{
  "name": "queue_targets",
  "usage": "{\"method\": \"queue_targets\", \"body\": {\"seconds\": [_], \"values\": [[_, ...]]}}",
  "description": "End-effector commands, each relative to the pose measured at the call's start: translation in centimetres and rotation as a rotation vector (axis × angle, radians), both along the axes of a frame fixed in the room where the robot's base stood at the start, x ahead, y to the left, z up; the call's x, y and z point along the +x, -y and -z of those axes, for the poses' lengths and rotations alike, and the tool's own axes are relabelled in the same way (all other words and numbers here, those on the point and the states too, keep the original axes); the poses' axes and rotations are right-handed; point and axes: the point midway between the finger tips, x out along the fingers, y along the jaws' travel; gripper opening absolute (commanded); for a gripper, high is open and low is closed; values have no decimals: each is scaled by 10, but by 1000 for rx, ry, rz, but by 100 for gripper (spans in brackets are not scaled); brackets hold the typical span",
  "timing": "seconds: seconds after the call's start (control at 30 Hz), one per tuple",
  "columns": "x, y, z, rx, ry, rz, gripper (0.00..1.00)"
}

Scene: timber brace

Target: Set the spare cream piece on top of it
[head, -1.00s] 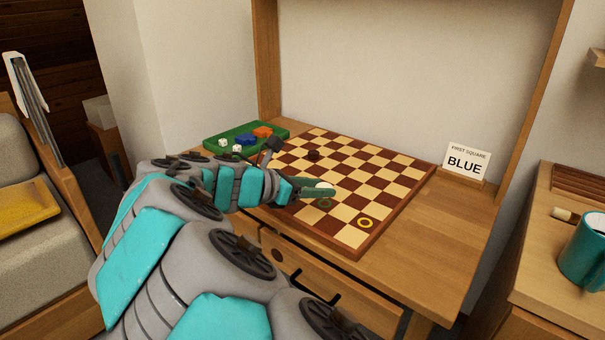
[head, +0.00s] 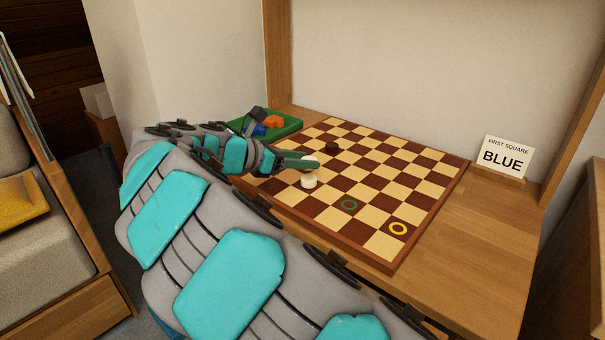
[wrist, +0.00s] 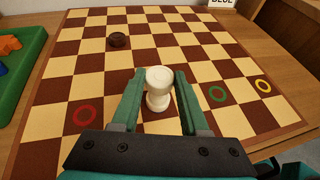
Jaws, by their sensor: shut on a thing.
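My gripper (head: 312,164) is over the checkered board (wrist: 235,132), its green fingers closed on a cream piece (wrist: 158,77). In the wrist view this piece sits between the fingertips, above another cream piece (wrist: 157,103). The lower piece also shows in the head view (head: 309,182), standing on the board just below the fingertips. The held piece is mostly hidden by the fingers in the head view. I cannot tell whether the two cream pieces touch.
A dark piece (wrist: 117,40) stands farther back on the board. Red (wrist: 84,115), green (wrist: 217,94) and yellow (wrist: 263,86) rings mark squares. A green tray (head: 284,128) with colored blocks is at the back left. A sign reading BLUE (head: 504,156) stands at the right.

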Motion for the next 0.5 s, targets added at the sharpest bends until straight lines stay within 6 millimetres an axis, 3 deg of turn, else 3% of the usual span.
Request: {"method": "queue_targets", "body": {"seconds": [0.03,0.2,0.5], "values": [[1,-2,13,0,-1,-1,0],[3,-6,29,-1,-2,-3,0],[3,-7,26,-1,-2,-3,0]]}}
